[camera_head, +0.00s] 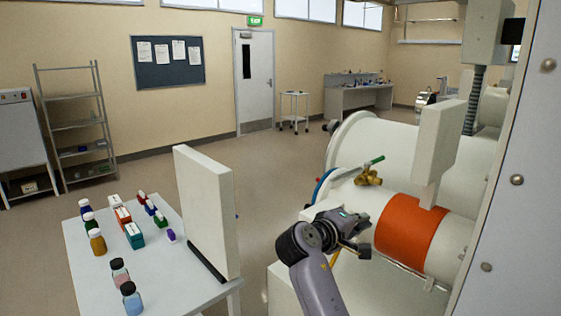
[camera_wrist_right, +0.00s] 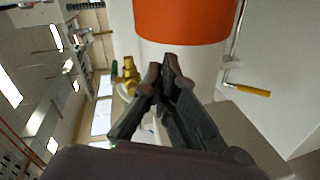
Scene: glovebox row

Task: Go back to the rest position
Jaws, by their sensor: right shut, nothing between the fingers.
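My right gripper (camera_head: 352,230) is beside the white cylinder with the orange band (camera_head: 410,232), in front of the glovebox's side chamber. In the right wrist view its fingers (camera_wrist_right: 162,75) are together with nothing between them, and the orange band (camera_wrist_right: 185,20) lies just beyond the fingertips. I cannot tell from these views whether the fingers touch the cylinder. My left gripper is not in view.
A brass valve with a green handle (camera_head: 369,176) sits beside the gripper. A yellow-ended handle (camera_wrist_right: 252,91) shows in the wrist view. A white table (camera_head: 170,285) with several bottles and boxes and an upright white panel (camera_head: 205,205) stand left. Open floor (camera_head: 270,165) lies behind.

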